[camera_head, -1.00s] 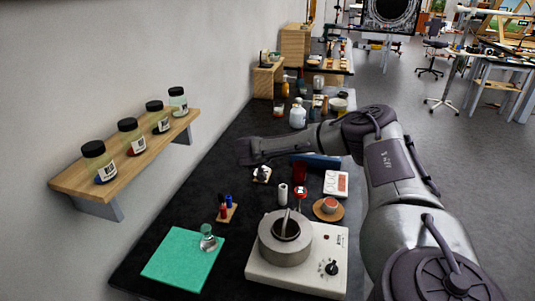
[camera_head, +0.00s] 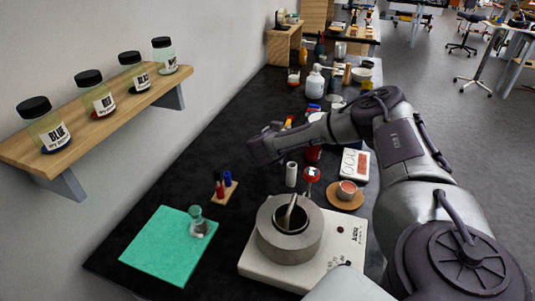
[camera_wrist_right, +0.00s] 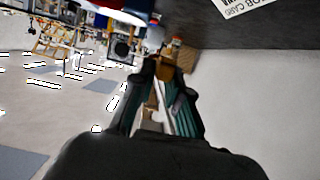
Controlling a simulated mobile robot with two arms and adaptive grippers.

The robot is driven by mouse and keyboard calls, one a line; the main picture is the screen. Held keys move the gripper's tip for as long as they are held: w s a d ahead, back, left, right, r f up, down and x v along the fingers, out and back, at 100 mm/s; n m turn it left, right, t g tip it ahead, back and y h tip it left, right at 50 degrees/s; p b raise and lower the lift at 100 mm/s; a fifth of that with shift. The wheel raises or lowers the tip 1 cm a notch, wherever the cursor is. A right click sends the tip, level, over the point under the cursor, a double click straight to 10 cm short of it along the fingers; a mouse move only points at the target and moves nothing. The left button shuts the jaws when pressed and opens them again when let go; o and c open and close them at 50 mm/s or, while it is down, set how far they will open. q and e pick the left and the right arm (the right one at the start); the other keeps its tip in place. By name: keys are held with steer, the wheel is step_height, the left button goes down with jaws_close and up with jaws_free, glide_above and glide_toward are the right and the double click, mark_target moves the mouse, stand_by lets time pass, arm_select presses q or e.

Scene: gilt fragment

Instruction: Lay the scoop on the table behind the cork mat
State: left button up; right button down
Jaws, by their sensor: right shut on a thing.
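The cork mat (camera_head: 345,204) is a round brown disc at the right side of the dark table, with a small reddish cup (camera_head: 347,188) on it. My right gripper (camera_head: 257,151) reaches in from the right above the middle of the table, to the left of and farther back than the mat. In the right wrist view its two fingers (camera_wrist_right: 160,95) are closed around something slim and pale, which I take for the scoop. Its shape is mostly hidden between the fingers, and it cannot be made out in the head view. My left gripper is not in view.
A hot plate (camera_head: 334,250) with a metal pot (camera_head: 285,245) stands in front of the mat. A green mat (camera_head: 160,250) lies front left. A jar shelf (camera_head: 130,105) is on the wall.

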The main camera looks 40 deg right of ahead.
steer(key=a+f+p, duration=0.1)
steer(key=a+f, duration=0.1)
steer(key=a, duration=0.1)
steer(key=s+a+f, duration=0.1)
steer(key=a, duration=0.2)
steer(key=a+f+p, duration=0.1)
steer(key=a+f, duration=0.1)
steer(key=a, duration=0.2)
steer(key=shift+s+a+f+p, duration=0.1)
steer(key=shift+s+f+p, duration=0.15)
steer(key=shift+f+p, duration=0.1)
steer(key=shift+a+f, duration=0.2)
steer(key=shift+f, duration=1.95)
steer(key=shift+f, duration=0.1)
steer(key=shift+s+f, duration=0.2)
steer(key=shift+f, duration=0.25)
